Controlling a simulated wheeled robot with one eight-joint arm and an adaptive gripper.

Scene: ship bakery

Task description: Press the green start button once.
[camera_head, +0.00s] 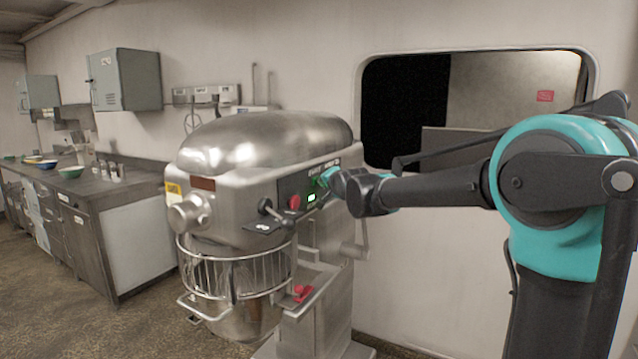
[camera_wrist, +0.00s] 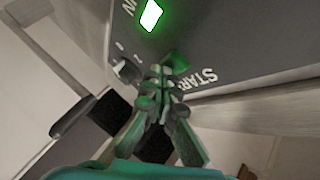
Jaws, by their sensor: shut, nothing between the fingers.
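The steel mixer (camera_head: 265,140) has a dark control panel (camera_head: 300,186) on its side. In the wrist view, the green start button (camera_wrist: 176,61) sits on the dark panel beside the lettering "START". My gripper (camera_wrist: 163,75) is shut and empty, with its fingertips right at the button and covering its lower part. I cannot tell whether they touch it or press it in. In the head view, my gripper (camera_head: 324,180) is at the panel's upper right and mostly hides the button.
A red button (camera_head: 295,202) is left of the indicator on the panel. A lever with a dark knob (camera_head: 265,206) stands out in front. The wire bowl guard (camera_head: 235,268) is below. A counter (camera_head: 130,185) with bowls is at left, and a window (camera_head: 405,100) is behind.

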